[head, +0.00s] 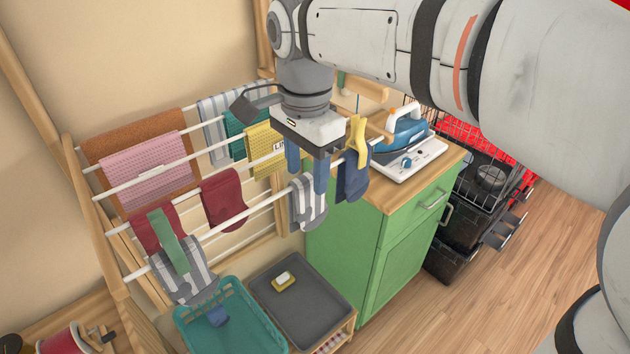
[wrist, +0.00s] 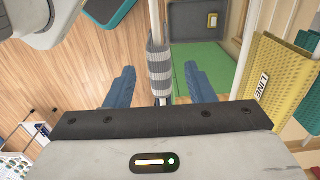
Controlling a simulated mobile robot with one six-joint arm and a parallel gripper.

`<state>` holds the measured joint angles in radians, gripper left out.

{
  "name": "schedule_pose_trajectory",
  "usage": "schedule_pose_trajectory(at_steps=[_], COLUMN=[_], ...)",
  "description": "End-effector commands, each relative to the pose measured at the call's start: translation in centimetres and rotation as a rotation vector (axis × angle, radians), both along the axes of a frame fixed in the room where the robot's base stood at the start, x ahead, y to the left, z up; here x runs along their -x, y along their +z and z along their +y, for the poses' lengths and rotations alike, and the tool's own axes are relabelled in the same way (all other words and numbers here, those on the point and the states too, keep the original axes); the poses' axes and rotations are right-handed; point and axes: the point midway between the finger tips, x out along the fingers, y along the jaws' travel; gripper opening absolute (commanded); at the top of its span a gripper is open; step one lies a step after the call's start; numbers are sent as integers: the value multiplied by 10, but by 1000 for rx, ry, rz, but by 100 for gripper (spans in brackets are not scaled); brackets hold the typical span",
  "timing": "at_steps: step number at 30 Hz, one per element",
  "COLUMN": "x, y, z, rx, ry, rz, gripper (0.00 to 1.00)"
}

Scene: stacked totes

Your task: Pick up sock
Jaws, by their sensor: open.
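A grey-and-white striped sock (head: 308,205) hangs over the end of a front rod of the drying rack. It also shows in the wrist view (wrist: 160,68), between and beyond the two blue fingers. My gripper (head: 307,180) is open and empty, pointing down just above this sock; in the wrist view (wrist: 159,75) its fingers stand on either side of the sock. I cannot tell whether they touch it. A dark red sock (head: 223,200) and another dark red piece (head: 152,228) hang further left.
The wooden rack's white rods (head: 120,188) carry several cloths close by. A green cabinet (head: 400,255) with a blue iron (head: 405,135) on top stands right of the gripper. Below are a teal basket (head: 255,320) and a grey tray (head: 310,305) with a sponge.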

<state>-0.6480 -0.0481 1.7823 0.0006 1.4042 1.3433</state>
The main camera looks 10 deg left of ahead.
Motion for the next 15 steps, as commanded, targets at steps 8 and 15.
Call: schedule_pose_trajectory(at_steps=[8, 15], x=[-3, -3], y=[-29, -30], z=[-1, -2], rx=[1, 0], ry=[-5, -6], rz=[1, 0], gripper=[49, 47])
